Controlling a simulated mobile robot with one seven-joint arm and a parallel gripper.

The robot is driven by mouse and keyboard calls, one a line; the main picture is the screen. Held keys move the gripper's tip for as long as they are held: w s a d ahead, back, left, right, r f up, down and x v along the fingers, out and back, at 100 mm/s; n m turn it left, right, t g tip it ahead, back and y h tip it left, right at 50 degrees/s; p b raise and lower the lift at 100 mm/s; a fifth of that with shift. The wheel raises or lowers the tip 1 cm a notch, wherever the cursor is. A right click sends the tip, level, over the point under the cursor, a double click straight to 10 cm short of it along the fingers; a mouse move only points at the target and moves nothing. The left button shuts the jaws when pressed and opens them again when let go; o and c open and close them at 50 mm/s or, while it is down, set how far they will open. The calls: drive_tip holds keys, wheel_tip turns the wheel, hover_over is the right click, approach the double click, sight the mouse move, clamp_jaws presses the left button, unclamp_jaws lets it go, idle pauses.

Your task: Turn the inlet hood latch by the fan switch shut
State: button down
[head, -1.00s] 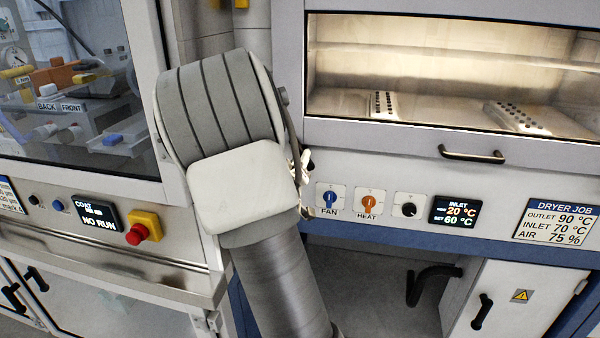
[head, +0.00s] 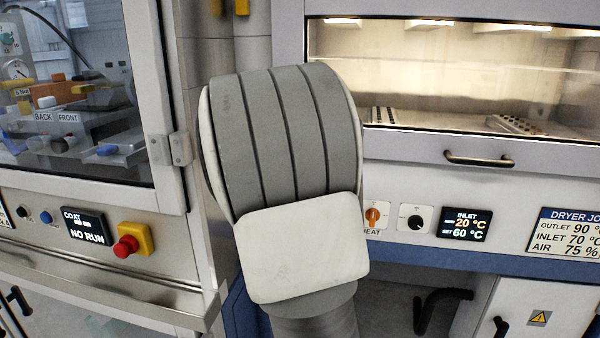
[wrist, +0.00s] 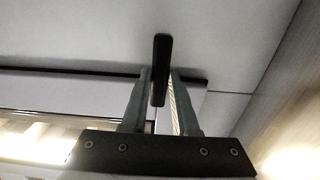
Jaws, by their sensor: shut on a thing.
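The hood latch (wrist: 160,52) is a dark, narrow bar on a pale panel in the wrist view. It stands upright in the picture, across a dark panel seam. My gripper (wrist: 160,78) has its two grey fingers on either side of the bar and is shut on it. In the head view my own arm hides the gripper, the latch and the fan switch. The orange heat switch (head: 373,217) shows just right of my arm, its label partly covered.
The dryer's lit window (head: 450,75) has a dark handle (head: 479,159) below it. A black knob (head: 415,223) and inlet display (head: 464,224) sit right of my arm. On the left are the coater's hinge (head: 170,149) and red stop button (head: 126,246).

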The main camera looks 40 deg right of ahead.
idle(0.3)
drive_tip(key=c, duration=0.7)
unclamp_jaws()
drive_tip(key=shift+a, duration=0.1)
drive_tip(key=v, duration=1.7)
drive_tip(key=shift+s, duration=0.2)
